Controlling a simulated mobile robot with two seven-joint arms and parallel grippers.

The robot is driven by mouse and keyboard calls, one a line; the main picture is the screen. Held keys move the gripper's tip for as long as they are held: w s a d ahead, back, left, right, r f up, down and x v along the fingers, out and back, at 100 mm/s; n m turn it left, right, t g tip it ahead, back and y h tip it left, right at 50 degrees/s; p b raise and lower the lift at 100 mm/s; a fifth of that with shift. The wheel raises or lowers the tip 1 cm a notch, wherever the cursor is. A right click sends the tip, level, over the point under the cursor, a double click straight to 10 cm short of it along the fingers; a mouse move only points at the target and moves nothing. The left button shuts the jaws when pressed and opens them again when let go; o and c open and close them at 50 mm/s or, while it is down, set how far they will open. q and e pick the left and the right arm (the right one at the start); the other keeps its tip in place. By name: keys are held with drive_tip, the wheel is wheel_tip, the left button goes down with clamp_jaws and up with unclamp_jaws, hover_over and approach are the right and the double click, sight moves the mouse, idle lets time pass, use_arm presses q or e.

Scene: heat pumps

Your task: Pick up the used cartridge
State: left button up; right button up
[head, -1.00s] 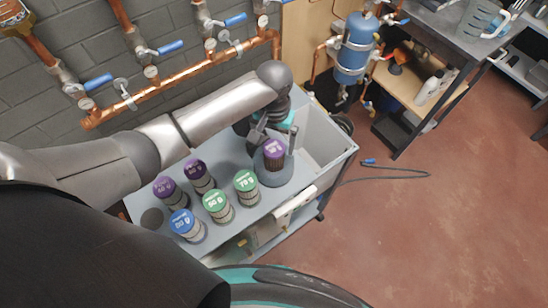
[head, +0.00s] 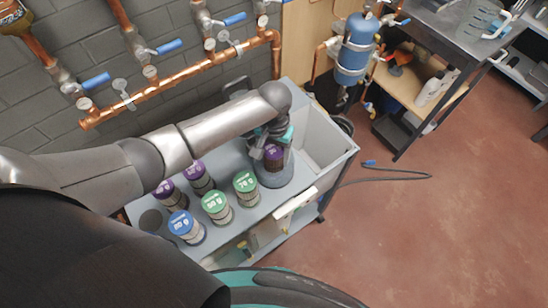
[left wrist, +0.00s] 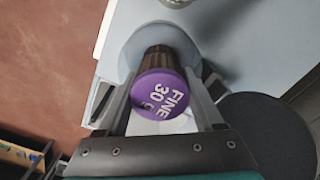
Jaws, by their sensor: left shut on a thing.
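The used cartridge (head: 273,160) has a purple cap and a dark brown, dirty-looking body. It stands in a round grey holder (head: 275,178) on the cart. In the left wrist view the cartridge's purple cap (left wrist: 160,93) reads "FINE 30", and its brown body points into the grey holder (left wrist: 140,38). My left gripper (head: 271,149) comes down on the cartridge from above. Its two fingers lie on either side of the body and are shut on it. The gripper partly hides the cap in the head view. My right gripper does not show.
On the cart top (head: 240,220) stand several other cartridges: two purple (head: 199,179), two green (head: 216,207) and one blue (head: 186,228). An open grey bin (head: 325,140) is right of the holder. Copper pipes (head: 180,82) with blue-handled valves run along the wall behind.

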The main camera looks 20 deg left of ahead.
use_arm(q)
drive_tip(key=c, duration=0.8)
drive_tip(key=shift+r, duration=0.15)
